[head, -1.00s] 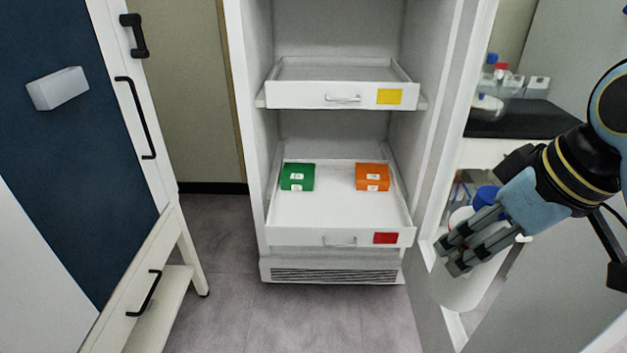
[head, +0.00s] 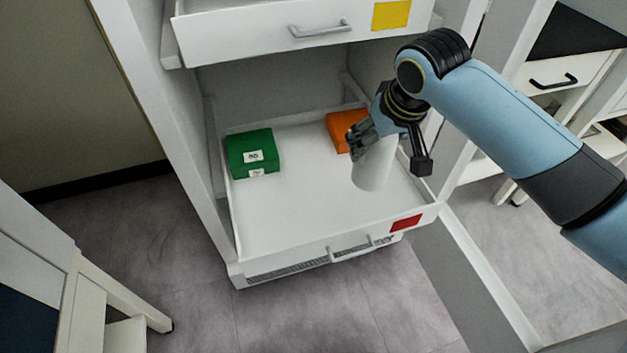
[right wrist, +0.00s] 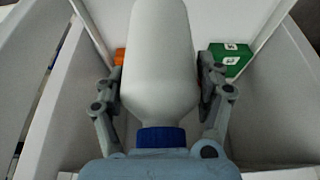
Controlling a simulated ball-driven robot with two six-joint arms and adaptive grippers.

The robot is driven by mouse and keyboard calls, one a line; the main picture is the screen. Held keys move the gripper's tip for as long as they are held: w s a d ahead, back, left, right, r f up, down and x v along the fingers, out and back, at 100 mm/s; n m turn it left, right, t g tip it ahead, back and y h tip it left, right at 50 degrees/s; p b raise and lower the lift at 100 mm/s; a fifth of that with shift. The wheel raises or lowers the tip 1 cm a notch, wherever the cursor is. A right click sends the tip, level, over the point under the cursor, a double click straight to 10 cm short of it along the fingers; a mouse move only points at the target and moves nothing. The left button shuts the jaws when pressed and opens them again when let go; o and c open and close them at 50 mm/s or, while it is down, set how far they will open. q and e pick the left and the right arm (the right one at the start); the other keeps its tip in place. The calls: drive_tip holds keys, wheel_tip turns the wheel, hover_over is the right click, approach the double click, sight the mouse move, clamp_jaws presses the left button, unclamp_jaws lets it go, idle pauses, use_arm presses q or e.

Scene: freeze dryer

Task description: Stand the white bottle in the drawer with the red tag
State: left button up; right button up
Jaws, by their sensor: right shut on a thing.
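The white bottle (head: 373,168) is in my right gripper (head: 362,138), over the right part of the pulled-out lower drawer (head: 290,246). That drawer has the red tag (head: 405,223) on its front. In the right wrist view, the gripper's fingers (right wrist: 160,95) are shut on both sides of the white bottle (right wrist: 160,55), whose blue cap (right wrist: 161,137) is nearest the camera. In the head view the bottle looks nearly upright with its base low; I cannot tell whether it touches the drawer floor. My left gripper is not in view.
A green box (head: 253,154) stands in the drawer's back left and an orange box (head: 345,130) at its back right, close behind the bottle. The upper drawer with a yellow tag (head: 391,15) hangs above. The drawer's middle and front left are clear.

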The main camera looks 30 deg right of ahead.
drive_tip(key=d+f+m+b, duration=0.1)
drive_tip(key=d+f+m, duration=0.1)
drive_tip(key=d+f, duration=0.25)
use_arm(q)
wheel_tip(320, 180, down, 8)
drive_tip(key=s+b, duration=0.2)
drive_tip(key=b, duration=0.3)
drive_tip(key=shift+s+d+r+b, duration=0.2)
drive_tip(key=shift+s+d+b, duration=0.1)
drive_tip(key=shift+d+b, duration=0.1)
use_arm(e)
drive_tip(key=w+a+f, duration=0.8)
drive_tip(key=f, duration=0.2)
drive_tip(key=shift+f+h, duration=0.35)
drive_tip(key=shift+h, duration=0.05)
drive_tip(key=shift+a, duration=0.1)
drive_tip(key=o, duration=1.7)
drive_tip(key=shift+s+f, duration=0.1)
